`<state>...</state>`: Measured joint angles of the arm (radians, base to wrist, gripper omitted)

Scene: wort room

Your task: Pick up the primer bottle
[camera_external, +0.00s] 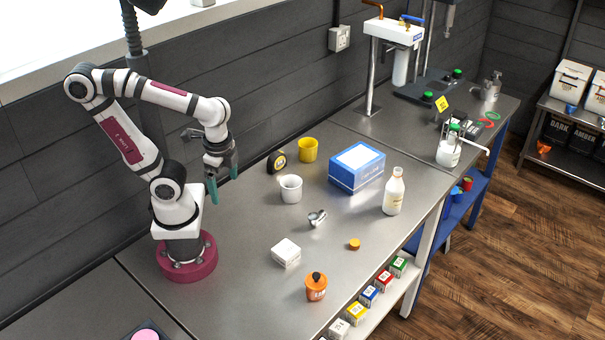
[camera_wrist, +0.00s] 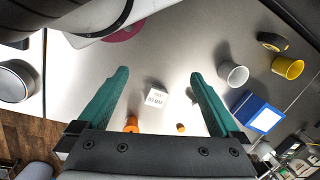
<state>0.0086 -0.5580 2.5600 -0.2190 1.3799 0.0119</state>
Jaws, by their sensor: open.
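Two things on the bench are bottle-like, and I cannot read a label that says which is the primer bottle. A small squat orange bottle (camera_external: 316,288) with a black top stands upright near the bench's front edge. Its orange side also shows in the wrist view (camera_wrist: 131,122), partly hidden by my left finger and the gripper body. A taller white bottle (camera_external: 393,194) stands upright at the right, near the front edge. My gripper (camera_external: 223,190) is open and empty, raised above the bench at the left, apart from both bottles. Its green fingers are spread in the wrist view (camera_wrist: 159,74).
A white box (camera_external: 286,252) and an orange cap-like piece (camera_external: 354,244) lie near the orange bottle. A white mug (camera_external: 291,189), yellow cup (camera_external: 308,150), tape measure (camera_external: 277,161), small metal item (camera_external: 317,218) and blue box (camera_external: 357,168) stand farther back. Bare bench lies below my gripper.

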